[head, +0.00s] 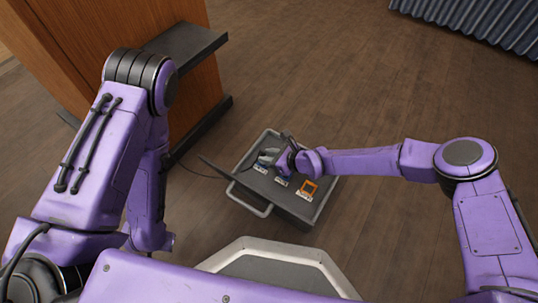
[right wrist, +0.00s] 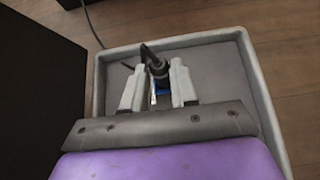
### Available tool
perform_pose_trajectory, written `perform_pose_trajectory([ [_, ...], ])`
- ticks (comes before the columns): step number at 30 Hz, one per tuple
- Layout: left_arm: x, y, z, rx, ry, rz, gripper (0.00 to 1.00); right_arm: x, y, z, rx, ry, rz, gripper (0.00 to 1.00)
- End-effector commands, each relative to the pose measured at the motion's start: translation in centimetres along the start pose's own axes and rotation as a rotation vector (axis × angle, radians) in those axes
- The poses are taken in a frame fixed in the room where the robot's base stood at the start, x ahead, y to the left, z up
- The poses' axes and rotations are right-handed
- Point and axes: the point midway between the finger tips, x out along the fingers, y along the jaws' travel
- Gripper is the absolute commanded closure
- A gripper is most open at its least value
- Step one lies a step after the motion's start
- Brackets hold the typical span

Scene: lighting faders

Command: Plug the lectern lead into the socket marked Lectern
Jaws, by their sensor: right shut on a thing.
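My right gripper (head: 287,158) is over the open grey floor box (head: 263,211). In the right wrist view its two pale fingers (right wrist: 157,92) are shut on a dark plug (right wrist: 157,66), which I take to be the lectern lead's end. A blue part (right wrist: 160,88) shows just below the plug; I cannot tell whether the two touch. In the head view, a blue-framed socket (head: 282,181) and an orange-framed socket (head: 308,188) have white labels too small to read. A thin dark lead (head: 196,172) runs from the lectern side toward the box. My left gripper is not visible.
The wooden lectern (head: 190,95) with its dark shelf and base stands at the upper left. The box's dark lid (head: 217,168) stands open on its left side. Brown floor (head: 400,100) is clear to the right. A blue-grey corrugated thing (head: 480,22) is at the far right.

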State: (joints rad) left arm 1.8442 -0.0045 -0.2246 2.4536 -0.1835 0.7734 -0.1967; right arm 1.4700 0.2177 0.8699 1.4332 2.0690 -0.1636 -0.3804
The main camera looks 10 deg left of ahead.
Motion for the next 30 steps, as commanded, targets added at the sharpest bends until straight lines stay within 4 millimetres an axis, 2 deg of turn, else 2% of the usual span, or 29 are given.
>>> perform_pose_trajectory([
  [30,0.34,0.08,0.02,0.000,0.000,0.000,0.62,0.54,-0.08,-0.75,0.000,0.000,-0.001,1.00],
])
